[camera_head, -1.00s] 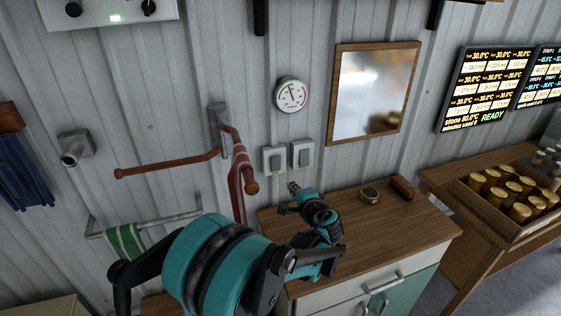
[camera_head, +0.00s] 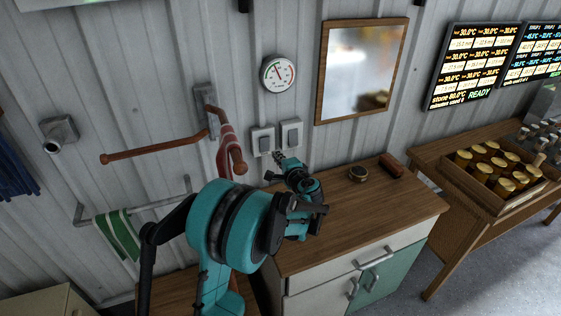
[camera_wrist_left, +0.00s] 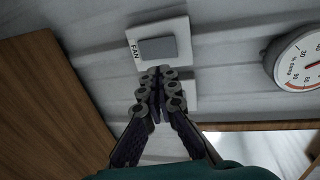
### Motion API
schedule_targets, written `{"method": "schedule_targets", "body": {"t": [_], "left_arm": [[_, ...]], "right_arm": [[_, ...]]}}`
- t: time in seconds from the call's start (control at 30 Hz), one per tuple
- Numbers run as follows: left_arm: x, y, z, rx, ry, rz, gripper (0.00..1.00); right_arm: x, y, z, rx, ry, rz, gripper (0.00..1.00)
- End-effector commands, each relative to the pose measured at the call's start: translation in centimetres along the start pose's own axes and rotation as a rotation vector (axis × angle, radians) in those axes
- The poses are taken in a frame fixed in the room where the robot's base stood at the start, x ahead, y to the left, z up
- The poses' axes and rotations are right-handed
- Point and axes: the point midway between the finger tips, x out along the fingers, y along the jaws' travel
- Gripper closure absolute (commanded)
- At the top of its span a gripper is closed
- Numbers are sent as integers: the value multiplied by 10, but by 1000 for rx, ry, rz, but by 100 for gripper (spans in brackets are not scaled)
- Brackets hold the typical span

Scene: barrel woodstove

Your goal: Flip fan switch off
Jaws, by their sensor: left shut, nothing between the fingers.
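The fan switch (camera_wrist_left: 157,48) is a grey rocker on a white plate marked FAN in the left wrist view. It is the left of two wall switches in the head view (camera_head: 263,140). My left gripper (camera_wrist_left: 158,74) is shut and empty, its fingertips overlapping the plate's lower edge in the wrist view. In the head view the left gripper (camera_head: 279,155) is just below the two switches. I cannot tell whether it touches the plate. The second switch (camera_head: 291,133) is mostly hidden behind the fingers in the wrist view. My right gripper is not in view.
A round gauge (camera_head: 278,74) hangs above the switches and a framed mirror (camera_head: 320,75) to their right.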

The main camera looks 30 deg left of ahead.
Motion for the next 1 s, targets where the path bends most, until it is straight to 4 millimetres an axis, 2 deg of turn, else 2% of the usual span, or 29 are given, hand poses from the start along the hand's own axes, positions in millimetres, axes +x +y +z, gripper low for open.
{"method": "schedule_targets", "body": {"t": [0.03,0.2,0.4,0.6,1.0], "left_arm": [[13,2,0,0,-3,0,100],[48,1,1,0,-2,-1,100],[73,-8,0,1,-1,0,100],[83,-12,0,1,0,0,100],[85,-16,0,0,-2,23,100]], "right_arm": [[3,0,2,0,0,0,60],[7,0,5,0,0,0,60],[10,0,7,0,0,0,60],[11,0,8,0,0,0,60],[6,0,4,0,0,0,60]]}}
